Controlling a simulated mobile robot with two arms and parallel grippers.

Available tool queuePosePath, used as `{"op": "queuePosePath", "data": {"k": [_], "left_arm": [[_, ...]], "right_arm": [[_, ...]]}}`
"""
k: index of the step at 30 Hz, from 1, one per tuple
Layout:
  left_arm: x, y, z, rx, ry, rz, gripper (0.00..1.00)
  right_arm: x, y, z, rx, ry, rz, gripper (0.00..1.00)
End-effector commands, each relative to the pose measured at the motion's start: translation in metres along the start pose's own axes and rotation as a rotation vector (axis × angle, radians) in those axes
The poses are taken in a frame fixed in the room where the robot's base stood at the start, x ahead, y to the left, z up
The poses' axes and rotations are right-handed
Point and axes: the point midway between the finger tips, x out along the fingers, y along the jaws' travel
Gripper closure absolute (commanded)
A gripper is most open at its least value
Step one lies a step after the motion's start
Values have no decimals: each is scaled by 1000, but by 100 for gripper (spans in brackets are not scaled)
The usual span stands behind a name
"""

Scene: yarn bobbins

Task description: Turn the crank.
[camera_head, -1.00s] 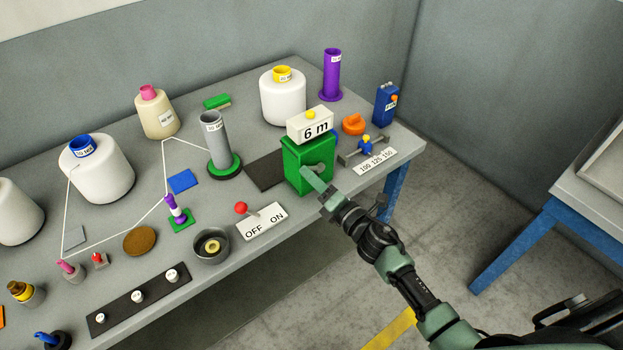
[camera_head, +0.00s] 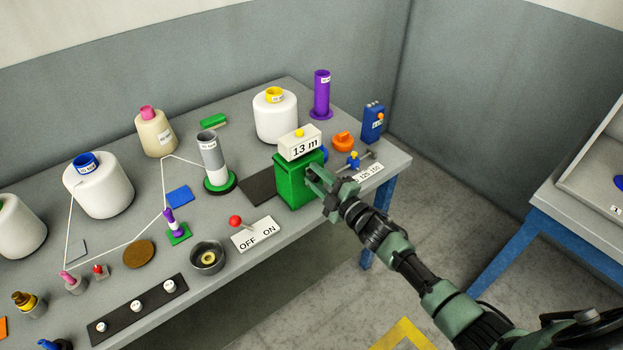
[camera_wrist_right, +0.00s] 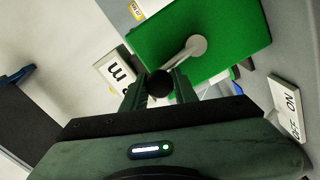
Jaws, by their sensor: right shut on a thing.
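The green box (camera_head: 292,188) stands at the table's front edge with a counter (camera_head: 300,143) on top reading 13 m. In the right wrist view, its grey crank arm (camera_wrist_right: 180,56) runs from a round hub on the green face to a black knob (camera_wrist_right: 160,86). My right gripper (camera_head: 320,178) is at the box's right-hand side; in the wrist view its fingers (camera_wrist_right: 158,88) are shut on that knob. The grey tube (camera_head: 209,148) on a green-rimmed base has white yarn (camera_head: 216,176) around its lower part. My left gripper is not in view.
A switch plate (camera_head: 257,233) marked OFF and ON, with a red-knobbed lever, lies left of the box. A slider with a blue piece (camera_head: 353,160) and a blue device (camera_head: 373,123) stand to the right. White yarn runs across the table from a blue-topped cone (camera_head: 98,188).

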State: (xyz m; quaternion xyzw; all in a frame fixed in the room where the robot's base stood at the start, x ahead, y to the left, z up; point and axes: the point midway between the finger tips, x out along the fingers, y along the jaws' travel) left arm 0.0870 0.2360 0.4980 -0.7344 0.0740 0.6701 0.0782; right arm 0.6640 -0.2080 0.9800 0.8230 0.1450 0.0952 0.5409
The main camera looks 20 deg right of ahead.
Motion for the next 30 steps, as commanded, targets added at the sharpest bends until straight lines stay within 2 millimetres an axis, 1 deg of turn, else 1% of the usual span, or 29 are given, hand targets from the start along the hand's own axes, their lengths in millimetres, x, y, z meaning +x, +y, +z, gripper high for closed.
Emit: {"op": "queuePosePath", "data": {"k": [1,6,12,20,30], "left_arm": [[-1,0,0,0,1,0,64],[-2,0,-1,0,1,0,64],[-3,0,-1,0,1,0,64],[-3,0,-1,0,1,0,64],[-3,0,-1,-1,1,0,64]], "right_arm": [[0,3,3,33,-1,1,100],[0,6,10,147,-3,1,100],[0,7,15,236,-2,1,100],[0,8,18,285,-2,1,100],[0,7,18,289,-3,1,100]]}}
